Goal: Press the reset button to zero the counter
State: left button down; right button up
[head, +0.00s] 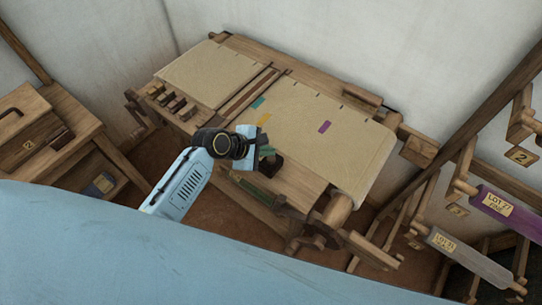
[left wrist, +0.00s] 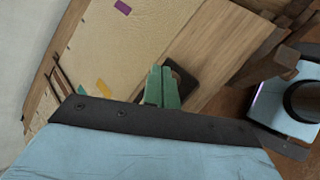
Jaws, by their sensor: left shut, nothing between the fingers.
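My left gripper (head: 266,152) is over the front edge of the loom, with its green fingers shut and empty. The fingers also show in the left wrist view (left wrist: 162,86). A small dark block (head: 272,165) sits on the wooden front beam, right beside and partly behind the fingertips. It shows as a dark square (left wrist: 184,82) in the left wrist view, partly covered by the fingers. It may be the counter; no digits or reset button can be made out. I cannot tell whether the fingers touch it. My right gripper is not in view.
The loom's cloth (head: 345,140) carries purple, yellow and green patches. A wooden stand (head: 60,125) is at the left. A rack with labelled purple (head: 495,208) and grey (head: 468,258) rolls stands at the right. Wooden bars stick out at the loom's front right.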

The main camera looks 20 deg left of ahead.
pick_arm(q)
jog(key=shift+f, duration=0.15)
jog(key=shift+f, duration=0.25)
jog(key=shift+f, duration=0.65)
dwell(0.7)
dwell(0.3)
jog(key=shift+r+p, duration=1.05)
jog(key=shift+p, duration=0.15)
